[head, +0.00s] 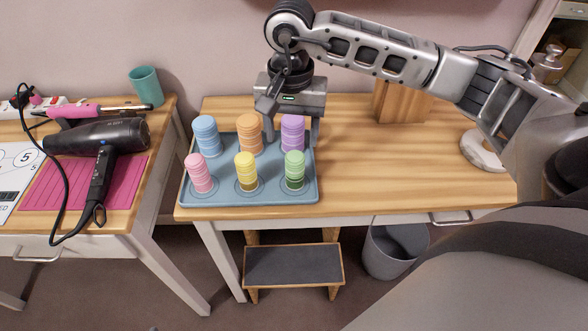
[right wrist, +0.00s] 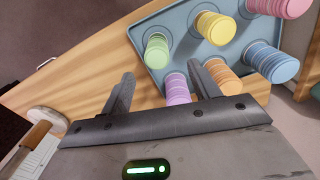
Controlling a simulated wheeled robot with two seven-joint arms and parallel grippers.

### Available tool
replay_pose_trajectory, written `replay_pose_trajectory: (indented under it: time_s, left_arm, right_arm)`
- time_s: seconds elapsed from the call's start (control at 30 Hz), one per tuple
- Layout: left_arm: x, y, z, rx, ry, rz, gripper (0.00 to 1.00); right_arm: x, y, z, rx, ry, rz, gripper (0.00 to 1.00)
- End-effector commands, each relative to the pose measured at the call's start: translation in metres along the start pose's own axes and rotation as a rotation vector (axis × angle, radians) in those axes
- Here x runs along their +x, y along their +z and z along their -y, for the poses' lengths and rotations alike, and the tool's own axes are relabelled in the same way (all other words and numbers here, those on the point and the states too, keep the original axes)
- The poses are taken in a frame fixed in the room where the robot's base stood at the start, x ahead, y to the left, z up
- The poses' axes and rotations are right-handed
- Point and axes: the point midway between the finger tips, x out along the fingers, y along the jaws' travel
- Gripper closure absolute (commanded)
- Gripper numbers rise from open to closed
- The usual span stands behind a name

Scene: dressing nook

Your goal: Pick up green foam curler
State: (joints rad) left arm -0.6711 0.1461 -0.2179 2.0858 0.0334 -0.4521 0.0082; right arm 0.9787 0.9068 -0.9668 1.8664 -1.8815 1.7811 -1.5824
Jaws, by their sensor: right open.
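The green foam curler (head: 294,166) stands upright at the front right of a blue-grey tray (head: 215,198). It also shows in the right wrist view (right wrist: 156,50), beyond my fingertips and untouched. My right gripper (head: 292,122) is open and empty over the tray's back edge, behind and above the green curler. I cannot tell if the fingers touch the purple curler. My left gripper is not in view.
Blue (head: 206,134), orange (head: 249,138), pink (head: 199,174) and yellow (head: 246,168) curlers share the tray. A hair dryer (head: 95,138) and teal cup (head: 146,87) are on the left table. A step stool (head: 293,266) stands below.

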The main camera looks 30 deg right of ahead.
Motion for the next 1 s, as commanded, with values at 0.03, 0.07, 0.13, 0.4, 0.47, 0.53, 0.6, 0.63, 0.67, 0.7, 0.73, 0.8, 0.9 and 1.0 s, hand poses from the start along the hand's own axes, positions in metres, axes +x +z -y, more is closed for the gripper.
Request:
replay_pose_trajectory:
  time_s: [0.03,0.07,0.13,0.4,0.47,0.53,0.6,0.63,0.67,0.7,0.73,0.8,0.9,1.0]
  left_arm:
    - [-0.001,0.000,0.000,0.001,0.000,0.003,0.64]
    - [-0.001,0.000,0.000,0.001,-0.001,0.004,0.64]
    - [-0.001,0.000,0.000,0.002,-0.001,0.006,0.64]
    - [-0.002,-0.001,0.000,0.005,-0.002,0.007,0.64]
    - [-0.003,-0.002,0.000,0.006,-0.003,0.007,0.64]
    - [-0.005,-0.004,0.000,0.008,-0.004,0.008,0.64]
    - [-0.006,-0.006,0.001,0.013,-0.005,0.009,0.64]
    - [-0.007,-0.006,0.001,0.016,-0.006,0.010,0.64]
    - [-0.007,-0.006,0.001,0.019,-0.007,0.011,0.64]
    - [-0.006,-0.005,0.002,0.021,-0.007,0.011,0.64]
    - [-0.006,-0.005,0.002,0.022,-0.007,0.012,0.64]
    - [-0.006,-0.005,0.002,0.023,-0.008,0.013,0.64]
    - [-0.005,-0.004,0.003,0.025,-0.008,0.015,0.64]
    - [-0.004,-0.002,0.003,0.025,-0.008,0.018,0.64]
  right_arm:
    - [0.012,0.001,-0.001,0.001,0.004,0.005,0.39]
    - [0.018,0.001,0.000,0.002,0.002,0.005,0.39]
    - [0.031,0.001,0.000,0.001,0.001,0.005,0.39]
    - [0.057,0.001,0.000,0.000,-0.003,0.002,0.39]
    - [0.060,0.001,-0.001,0.001,-0.002,0.004,0.39]
    - [0.069,0.001,-0.003,0.003,0.000,0.005,0.39]
    - [0.080,0.000,-0.006,0.002,0.000,0.006,0.39]
    - [0.085,0.000,-0.007,0.002,0.001,0.005,0.39]
    - [0.090,0.000,-0.007,0.002,-0.001,0.005,0.39]
    - [0.096,0.000,-0.007,0.002,-0.001,0.006,0.39]
    - [0.099,0.000,-0.006,0.002,-0.002,0.005,0.39]
    - [0.105,0.000,-0.006,0.001,-0.003,0.004,0.39]
    - [0.108,0.000,-0.006,0.000,-0.003,0.003,0.39]
    - [0.108,-0.001,-0.006,0.000,-0.004,0.003,0.39]
